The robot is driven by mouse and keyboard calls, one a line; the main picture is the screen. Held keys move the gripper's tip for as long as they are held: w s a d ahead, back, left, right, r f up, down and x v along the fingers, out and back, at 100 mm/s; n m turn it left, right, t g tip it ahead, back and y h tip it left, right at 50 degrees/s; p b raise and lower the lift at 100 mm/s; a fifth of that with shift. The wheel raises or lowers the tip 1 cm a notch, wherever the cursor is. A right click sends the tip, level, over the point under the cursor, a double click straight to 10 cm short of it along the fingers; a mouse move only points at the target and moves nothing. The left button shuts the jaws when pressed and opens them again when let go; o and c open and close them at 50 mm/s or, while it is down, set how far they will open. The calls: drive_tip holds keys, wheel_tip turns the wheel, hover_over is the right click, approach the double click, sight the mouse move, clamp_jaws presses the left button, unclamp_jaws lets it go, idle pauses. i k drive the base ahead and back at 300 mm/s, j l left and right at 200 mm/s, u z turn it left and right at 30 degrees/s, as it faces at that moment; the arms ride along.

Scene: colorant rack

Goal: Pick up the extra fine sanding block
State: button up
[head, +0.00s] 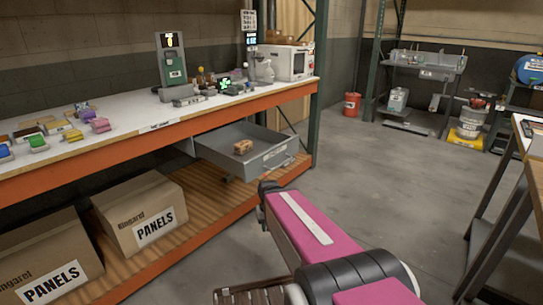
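I cannot tell which item is the extra fine sanding block, as the small labels are unreadable. Several small blocks lie on the white workbench (120,112) at left: a green one (38,143), a yellow one (73,135) and a purple one (100,125) among them. A small brown block-like item (243,147) lies in the open grey drawer (272,158) under the bench. My pink arm reaches up from the bottom toward the drawer. The dark end of my arm, apparently my gripper (268,188), is small, in front of the drawer and apart from the blocks; its fingers are not clear.
Two cardboard boxes marked PANELS, one in front (50,262) and one behind (140,213), stand on the lower shelf. A green device (173,65) and a white oven-like box (290,63) stand on the bench. The floor right of my arm is clear up to a table (537,143).

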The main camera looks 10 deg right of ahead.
sight(245, 147)
drive_tip(key=k+j, duration=0.1)
drive_tip(key=k, duration=0.3)
drive_tip(key=k+j, duration=0.1)
drive_tip(key=k, duration=0.3)
drive_tip(key=k+j+u, duration=0.1)
drive_tip(key=u, duration=1.3)
drive_tip(key=i+l+u, duration=0.1)
drive_tip(key=i+l, duration=0.45)
